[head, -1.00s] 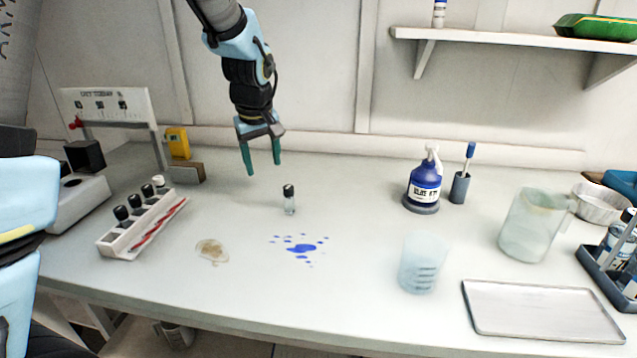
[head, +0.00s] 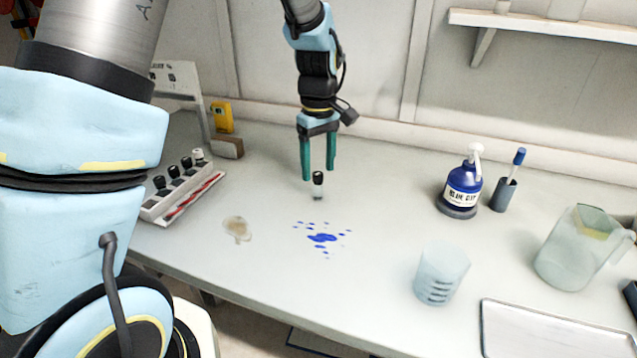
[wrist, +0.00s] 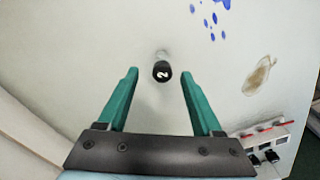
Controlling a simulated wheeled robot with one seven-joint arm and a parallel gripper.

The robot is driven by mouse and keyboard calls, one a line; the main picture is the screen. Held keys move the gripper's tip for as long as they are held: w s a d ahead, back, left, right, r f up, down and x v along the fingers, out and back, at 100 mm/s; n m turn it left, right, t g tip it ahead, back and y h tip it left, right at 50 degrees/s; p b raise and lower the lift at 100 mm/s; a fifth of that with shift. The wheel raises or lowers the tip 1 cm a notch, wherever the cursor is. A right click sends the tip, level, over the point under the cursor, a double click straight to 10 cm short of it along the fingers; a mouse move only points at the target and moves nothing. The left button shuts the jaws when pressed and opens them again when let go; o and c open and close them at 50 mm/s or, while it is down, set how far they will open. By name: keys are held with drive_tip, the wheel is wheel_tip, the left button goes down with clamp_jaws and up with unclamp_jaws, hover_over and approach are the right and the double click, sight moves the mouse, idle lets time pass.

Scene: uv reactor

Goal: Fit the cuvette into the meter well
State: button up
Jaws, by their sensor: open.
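A small clear cuvette with a black cap (head: 318,180) stands upright on the bench, alone, behind the blue spill. In the wrist view its black cap (wrist: 162,71) shows a white "2", just beyond and between the fingertips. My gripper (head: 318,176) is open, with green fingers pointing down just above and around the cap's sides; contact does not show. It also shows in the wrist view (wrist: 159,72), with nothing held. The meter and its well are hidden behind my arm at the left in the head view.
A white rack (head: 180,190) with several capped cuvettes stands at left, near a yellow device (head: 222,118). A blue spill (head: 322,238) and a brown stain (head: 237,228) mark the bench. A beaker (head: 441,275), blue bottle (head: 463,188), jug (head: 580,250) and tray (head: 550,332) stand right.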

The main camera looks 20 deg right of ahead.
sight(318, 174)
drive_tip(key=shift+s+a+f+p, duration=0.15)
drive_tip(key=shift+f+p, duration=0.3)
drive_tip(key=shift+f, duration=1.4)
clamp_jaws()
